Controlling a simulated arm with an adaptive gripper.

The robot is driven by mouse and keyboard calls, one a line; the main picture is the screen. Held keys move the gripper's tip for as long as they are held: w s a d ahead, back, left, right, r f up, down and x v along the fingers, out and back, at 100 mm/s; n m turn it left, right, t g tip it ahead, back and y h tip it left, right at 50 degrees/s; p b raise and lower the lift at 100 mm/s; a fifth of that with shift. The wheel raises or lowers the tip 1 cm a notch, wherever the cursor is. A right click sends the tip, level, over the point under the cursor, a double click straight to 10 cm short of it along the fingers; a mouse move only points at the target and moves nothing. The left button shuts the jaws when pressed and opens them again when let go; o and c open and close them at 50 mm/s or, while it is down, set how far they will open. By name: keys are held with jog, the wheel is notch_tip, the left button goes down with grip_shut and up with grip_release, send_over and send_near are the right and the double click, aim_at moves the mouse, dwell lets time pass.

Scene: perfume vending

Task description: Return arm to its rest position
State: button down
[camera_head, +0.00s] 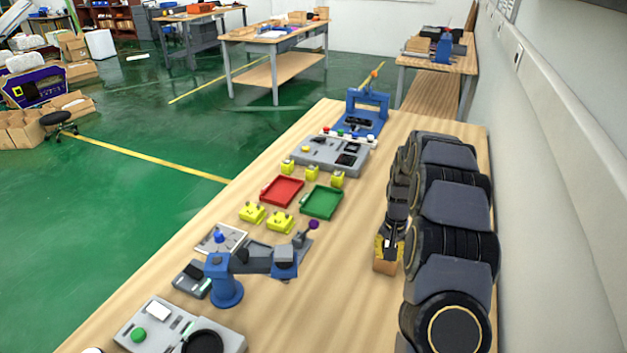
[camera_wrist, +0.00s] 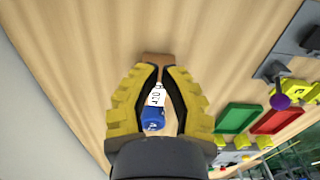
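My gripper (camera_head: 390,243) has yellow fingers and points down on the right side of the wooden table, directly over a small brown box (camera_head: 384,267). In the wrist view, the fingers (camera_wrist: 161,70) stand on both sides of a small bottle (camera_wrist: 156,97) with a white, lettered body and a blue end toward the camera. A narrow gap shows between the bottle and the right finger. Whether the fingertips press on the bottle is hidden. The brown box (camera_wrist: 157,58) shows behind the fingertips.
A green tray (camera_head: 322,202), a red tray (camera_head: 282,191) and several yellow pieces lie left of the arm. A small blue arm model (camera_head: 226,285) stands nearer the front. A grey wall (camera_head: 560,180) runs close along the right. The table between gripper and trays is clear.

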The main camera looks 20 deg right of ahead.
jog(key=s+a+r+n, duration=0.2)
jog(key=s+a+r, duration=0.2)
jog(key=a+r, duration=0.35)
jog(key=s+a+r+n, duration=0.2)
jog(key=s+a+r, duration=0.3)
jog(key=a, duration=0.4)
jog(key=s+a+r+n, duration=0.1)
jog(key=s+a+r, duration=0.1)
jog(key=s, duration=0.4)
jog(key=s+a+r+n+g, duration=0.1)
jog(key=s+a+r+n, duration=0.1)
jog(key=s+a, duration=0.2)
jog(key=s+a+r+n, duration=0.2)
jog(key=s+a, duration=0.1)
jog(key=s, duration=0.6)
jog(key=shift+s+g, duration=0.4)
